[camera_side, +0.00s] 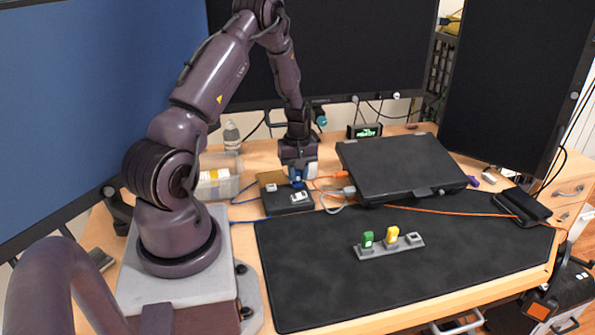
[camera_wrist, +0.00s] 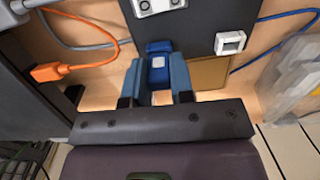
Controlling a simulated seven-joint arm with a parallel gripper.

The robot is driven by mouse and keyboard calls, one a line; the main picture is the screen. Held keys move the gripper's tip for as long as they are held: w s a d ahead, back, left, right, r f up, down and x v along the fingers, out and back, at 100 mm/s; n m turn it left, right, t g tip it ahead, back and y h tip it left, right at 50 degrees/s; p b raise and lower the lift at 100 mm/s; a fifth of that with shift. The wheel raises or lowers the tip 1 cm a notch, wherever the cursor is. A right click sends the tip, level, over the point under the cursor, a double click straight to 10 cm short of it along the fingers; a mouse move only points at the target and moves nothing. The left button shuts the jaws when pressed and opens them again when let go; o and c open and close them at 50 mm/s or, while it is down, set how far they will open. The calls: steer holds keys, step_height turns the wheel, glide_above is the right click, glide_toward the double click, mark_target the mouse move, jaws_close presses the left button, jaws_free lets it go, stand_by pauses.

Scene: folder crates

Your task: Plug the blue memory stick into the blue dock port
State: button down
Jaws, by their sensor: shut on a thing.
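The blue memory stick (camera_wrist: 158,76) is held between the two blue fingers of my gripper (camera_wrist: 159,68), which is shut on it. In the side view my gripper (camera_side: 298,173) points down over the right rear part of the black dock (camera_side: 289,208), with a bit of blue (camera_side: 297,184) showing below the fingers. In the wrist view the dock (camera_wrist: 205,35) shows a white-framed port (camera_wrist: 230,42) and a silver port (camera_wrist: 155,5). A blue block (camera_wrist: 159,46) lies just beyond the stick, at the dock. Whether the stick is inside the blue port is hidden.
A grey rack (camera_side: 378,250) on the black mat (camera_side: 310,285) holds a green stick (camera_side: 368,239) and a yellow stick (camera_side: 392,234); its right slot is empty. A closed laptop (camera_side: 400,165) and orange cable (camera_wrist: 85,67) lie beside the dock. A clear bin (camera_side: 218,178) stands left.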

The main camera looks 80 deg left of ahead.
steer(key=c, duration=0.9)
jaws_free()
steer(key=shift+r, duration=0.1)
step_height(320, 180, up, 13)
